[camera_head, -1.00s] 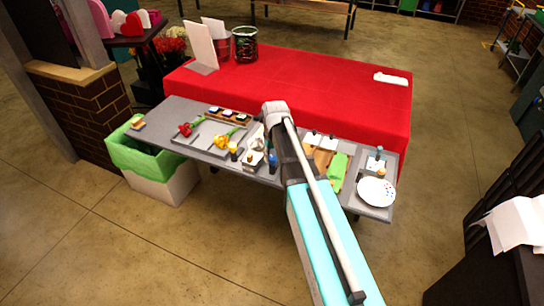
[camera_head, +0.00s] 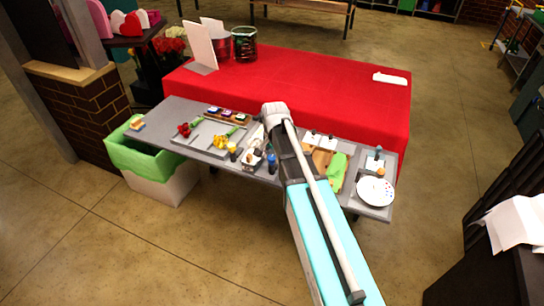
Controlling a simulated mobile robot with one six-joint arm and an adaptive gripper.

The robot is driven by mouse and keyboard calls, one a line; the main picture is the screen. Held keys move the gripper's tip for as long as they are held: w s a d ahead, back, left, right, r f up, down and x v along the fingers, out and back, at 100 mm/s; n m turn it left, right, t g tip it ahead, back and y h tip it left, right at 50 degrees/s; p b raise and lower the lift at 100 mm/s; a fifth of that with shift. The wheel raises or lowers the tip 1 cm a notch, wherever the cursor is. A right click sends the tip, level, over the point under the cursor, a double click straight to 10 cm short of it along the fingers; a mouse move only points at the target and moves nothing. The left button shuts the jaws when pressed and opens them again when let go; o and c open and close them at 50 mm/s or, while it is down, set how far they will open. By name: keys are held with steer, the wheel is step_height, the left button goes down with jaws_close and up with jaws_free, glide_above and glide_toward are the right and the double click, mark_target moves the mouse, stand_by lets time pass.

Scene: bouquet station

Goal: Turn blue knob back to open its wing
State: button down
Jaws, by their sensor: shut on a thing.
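A small blue-topped dark post (camera_head: 271,160), which looks like the blue knob, stands near the front edge of the grey table, just left of my arm. A similar yellow-topped post (camera_head: 232,150) stands to its left. A small light-coloured holder (camera_head: 252,159) sits between them. My arm reaches up across the table, and its bulky end covers the middle of it. My gripper's fingers are hidden behind the arm, so I cannot see what they touch. No wing can be made out clearly.
Red and yellow flowers lie on a grey tray (camera_head: 184,141) at left. A white speckled plate (camera_head: 375,191) is at the right end. A green-lined bin (camera_head: 166,190) stands at the left front. A red-covered table (camera_head: 320,90) is behind, with free floor around.

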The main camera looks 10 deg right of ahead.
steer(key=shift+m, duration=0.4)
steer(key=shift+c, duration=1.5)
jaws_free()
steer(key=shift+n, duration=0.5)
